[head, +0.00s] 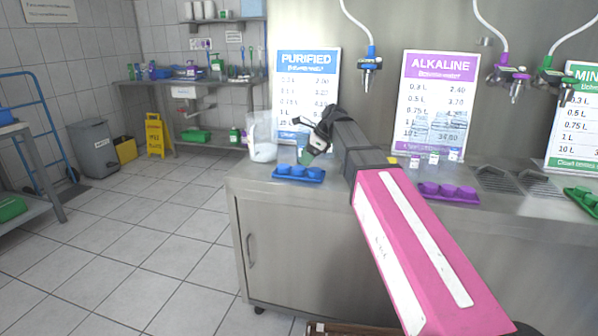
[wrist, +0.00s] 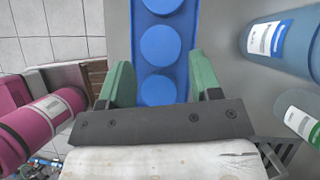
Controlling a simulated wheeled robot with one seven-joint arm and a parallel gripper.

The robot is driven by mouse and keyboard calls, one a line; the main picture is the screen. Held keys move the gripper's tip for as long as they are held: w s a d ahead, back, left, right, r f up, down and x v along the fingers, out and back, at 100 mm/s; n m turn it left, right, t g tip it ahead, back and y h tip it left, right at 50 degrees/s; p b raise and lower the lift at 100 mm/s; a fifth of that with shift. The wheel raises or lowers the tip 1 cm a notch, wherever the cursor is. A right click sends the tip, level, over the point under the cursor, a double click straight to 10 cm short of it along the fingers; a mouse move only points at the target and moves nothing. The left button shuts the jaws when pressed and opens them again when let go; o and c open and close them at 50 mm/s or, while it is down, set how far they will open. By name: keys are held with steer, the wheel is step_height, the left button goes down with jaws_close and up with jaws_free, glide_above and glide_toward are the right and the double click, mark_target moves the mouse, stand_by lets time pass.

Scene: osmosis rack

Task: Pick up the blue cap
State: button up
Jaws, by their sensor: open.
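Several round blue caps sit in a row in a blue tray (head: 299,179) on the steel counter, left of my arm in the head view. In the wrist view a blue cap (wrist: 160,45) is in the middle of the tray, with another cap (wrist: 163,5) above it and a third cap (wrist: 158,90) below it. My gripper (wrist: 158,62) is open, its two green fingers on either side of the tray row, with nothing between them that I can see held. In the head view my gripper (head: 307,155) is above and behind the tray; its height over the caps is unclear.
A purple tray (head: 446,193) lies right of my arm. Price boards stand behind.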

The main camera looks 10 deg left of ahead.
mark_target(299, 168)
steer(key=shift+x, duration=2.4)
steer(key=shift+d+f, duration=0.1)
steer(key=shift+d, duration=0.1)
steer(key=c, duration=0.6)
steer(key=shift+o, duration=0.2)
